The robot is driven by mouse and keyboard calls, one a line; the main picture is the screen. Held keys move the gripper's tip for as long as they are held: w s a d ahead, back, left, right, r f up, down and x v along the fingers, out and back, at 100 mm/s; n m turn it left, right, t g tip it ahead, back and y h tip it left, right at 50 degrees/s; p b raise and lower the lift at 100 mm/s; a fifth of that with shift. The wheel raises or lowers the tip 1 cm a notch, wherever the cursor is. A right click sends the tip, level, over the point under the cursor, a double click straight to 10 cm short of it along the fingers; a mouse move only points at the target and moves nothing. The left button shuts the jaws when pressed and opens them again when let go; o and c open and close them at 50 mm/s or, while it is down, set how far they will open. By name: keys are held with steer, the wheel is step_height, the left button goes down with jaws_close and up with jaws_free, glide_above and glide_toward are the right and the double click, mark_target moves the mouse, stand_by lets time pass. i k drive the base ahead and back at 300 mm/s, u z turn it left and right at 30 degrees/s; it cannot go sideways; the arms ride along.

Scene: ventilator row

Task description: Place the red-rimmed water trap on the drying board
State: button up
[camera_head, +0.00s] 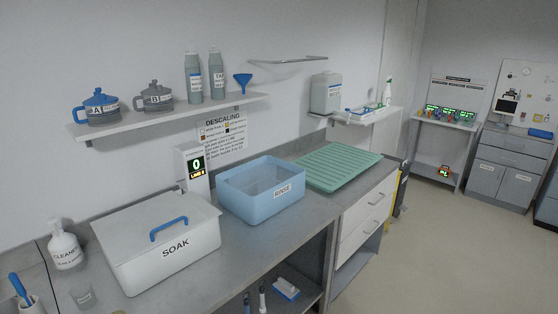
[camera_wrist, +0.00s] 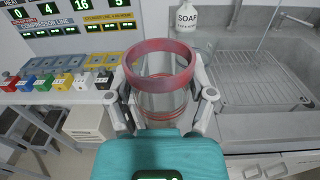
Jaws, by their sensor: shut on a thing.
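In the wrist view my gripper (camera_wrist: 161,103) is shut on the red-rimmed water trap (camera_wrist: 161,65). The trap is a clear cup with a wide red rim and red bands lower down; its open mouth shows above the fingers. One finger lies on each side of it. Its lower end is hidden behind the teal gripper body. In the head view a green ribbed board (camera_head: 338,167), apparently the drying board, lies flat on the counter, with nothing on it. My gripper and the trap do not show in the head view.
In the head view a blue RINSE tub (camera_head: 232,202) stands left of the board, and a lidded white SOAK box (camera_head: 128,262) further left. In the wrist view a sink (camera_wrist: 270,85) with a wire rack and a SOAP bottle (camera_wrist: 186,20) lie right; coloured blocks (camera_wrist: 62,82) sit left.

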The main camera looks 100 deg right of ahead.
mark_target(330, 167)
steer(key=z, duration=0.05)
steer(key=k, duration=2.2)
steer(key=u, duration=0.85)
steer(key=i, duration=0.15)
steer(key=z, duration=3)
